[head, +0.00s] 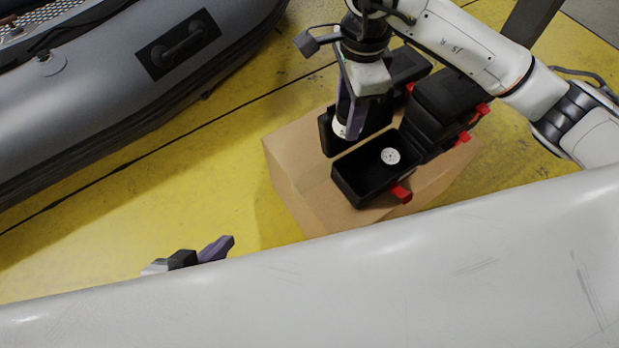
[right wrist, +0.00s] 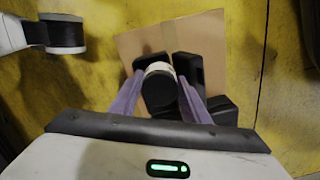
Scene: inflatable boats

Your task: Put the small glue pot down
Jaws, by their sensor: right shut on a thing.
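My right gripper (head: 349,125) points down over the cardboard box, above or inside the rear open black case (head: 328,138); I cannot tell how deep. In the right wrist view its purple fingers (right wrist: 160,95) are shut on the small glue pot (right wrist: 159,70), which has a whitish end and a dark side. In the head view only a small white part of the pot (head: 340,130) shows beside the fingers. My left gripper (head: 205,252) shows in part behind the pale tube; its jaw opening is unclear.
The cardboard box (head: 290,190) stands on the yellow floor. On it, a front open black case (head: 365,190) with red latches holds a white round thing (head: 390,156). A grey inflatable boat (head: 100,110) lies at upper left. A pale tube (head: 350,280) crosses the foreground.

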